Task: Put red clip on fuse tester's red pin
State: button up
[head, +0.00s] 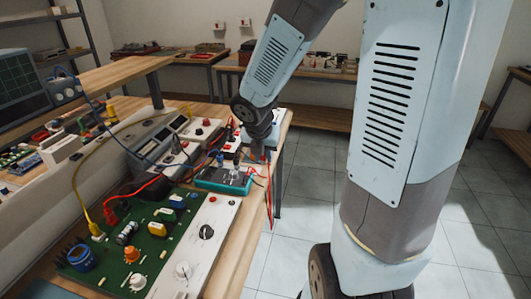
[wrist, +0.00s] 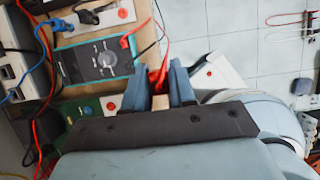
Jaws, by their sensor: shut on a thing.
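My gripper (wrist: 160,78) is shut on a red clip (wrist: 157,76) with a red lead running up from it in the wrist view. The clip's tip is mostly hidden between the fingers. In the head view my gripper (head: 258,152) is over the bench's right edge, and a red lead hangs beside it. A white panel with a red knob or pin (wrist: 209,72) lies just right of the fingers in the wrist view. Another pale unit with a red pin (wrist: 122,13) is at the top. I cannot tell which one is the fuse tester.
A teal-edged meter (wrist: 97,60) lies left of the fingers; it also shows in the head view (head: 222,180). A green circuit board (head: 140,250) fills the near bench. Loose red, black and blue leads cross the bench. Open tiled floor (head: 310,190) lies to the right.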

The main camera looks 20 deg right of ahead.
jog(key=shift+r, duration=3.45)
